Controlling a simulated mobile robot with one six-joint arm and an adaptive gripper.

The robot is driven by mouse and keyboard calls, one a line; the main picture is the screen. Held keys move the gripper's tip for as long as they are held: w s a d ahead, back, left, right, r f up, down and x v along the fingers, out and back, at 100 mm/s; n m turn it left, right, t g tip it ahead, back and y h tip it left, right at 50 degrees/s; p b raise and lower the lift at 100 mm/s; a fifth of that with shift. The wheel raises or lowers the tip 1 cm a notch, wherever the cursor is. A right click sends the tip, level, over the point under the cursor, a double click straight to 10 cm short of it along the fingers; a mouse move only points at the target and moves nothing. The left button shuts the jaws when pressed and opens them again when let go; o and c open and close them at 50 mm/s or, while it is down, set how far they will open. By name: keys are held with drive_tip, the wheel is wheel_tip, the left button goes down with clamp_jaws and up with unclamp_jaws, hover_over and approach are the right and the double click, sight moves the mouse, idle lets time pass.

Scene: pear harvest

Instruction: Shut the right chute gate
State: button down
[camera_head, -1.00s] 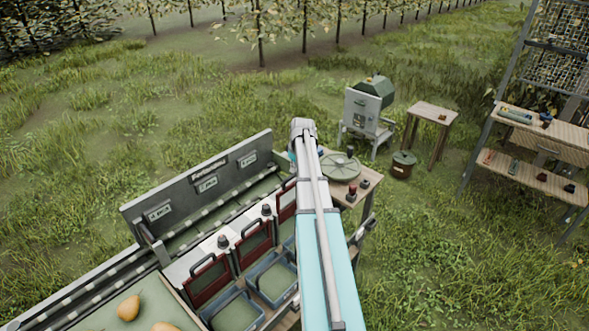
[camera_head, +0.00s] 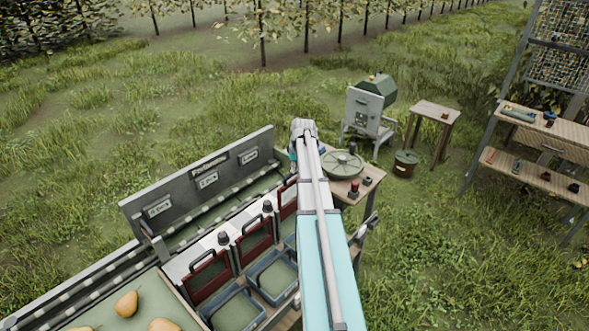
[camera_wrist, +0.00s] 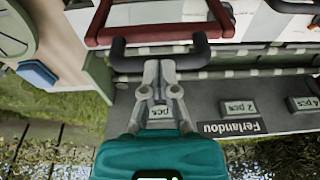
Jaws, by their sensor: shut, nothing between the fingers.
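The right chute gate is a red-framed panel at the far end of the row; in the head view its frame (camera_head: 287,200) is partly hidden by my arm. In the wrist view its red frame (camera_wrist: 150,34) spans the top, with a black bar handle (camera_wrist: 119,58) below it in the picture. My gripper (camera_wrist: 160,65) is shut and empty. Its fingertips overlap the middle of the black handle in the picture; I cannot tell whether they touch it.
Two more red gates (camera_head: 253,243) stand to the left, above blue bins (camera_head: 272,278). A grey labelled back panel (camera_head: 203,187) runs behind them. A small table with a round green disc (camera_head: 342,164) stands right of the row. Pears (camera_head: 126,303) lie at lower left.

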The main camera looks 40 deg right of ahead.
sight(296, 181)
drive_tip(key=shift+f+b, duration=4.8)
drive_tip(key=shift+f, duration=0.2)
drive_tip(key=shift+s+a, duration=0.15)
drive_tip(key=shift+s, duration=0.1)
drive_tip(key=shift+r, duration=0.2)
drive_tip(key=shift+r+p, duration=0.35)
drive_tip(key=shift+p, duration=0.25)
wheel_tip(296, 181, up, 3)
drive_tip(key=p, duration=0.3)
drive_tip(key=shift+s, duration=0.1)
wheel_tip(296, 181, up, 10)
drive_tip(key=s+p, duration=0.2)
drive_tip(key=p, duration=0.7)
drive_tip(key=shift+d+p, duration=0.4)
drive_tip(key=shift+a, duration=0.1)
